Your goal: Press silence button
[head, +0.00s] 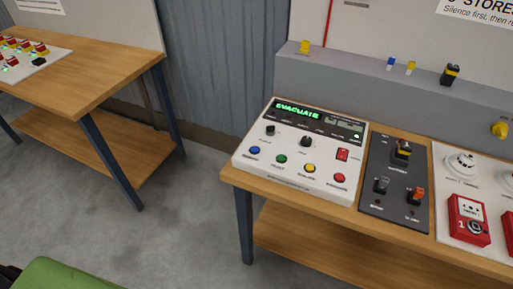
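A white alarm panel (300,155) stands on the wooden bench to the right of the middle. Its green display (298,111) reads EVACUATE. Along its front edge are a blue button (255,150), a green button (281,158), a yellow button (309,168) and a red button (340,178). Two black knobs and a red rocker switch (343,154) sit above them. The small labels are too blurred to tell which is the silence button. Neither gripper is in view, and nothing touches the panel.
A dark switch plate (395,185) and a white board with a red call point (468,220) lie right of the panel. A grey ledge (360,82) runs behind. Another wooden table (90,72) stands left, with open floor between. Something green (65,275) shows bottom left.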

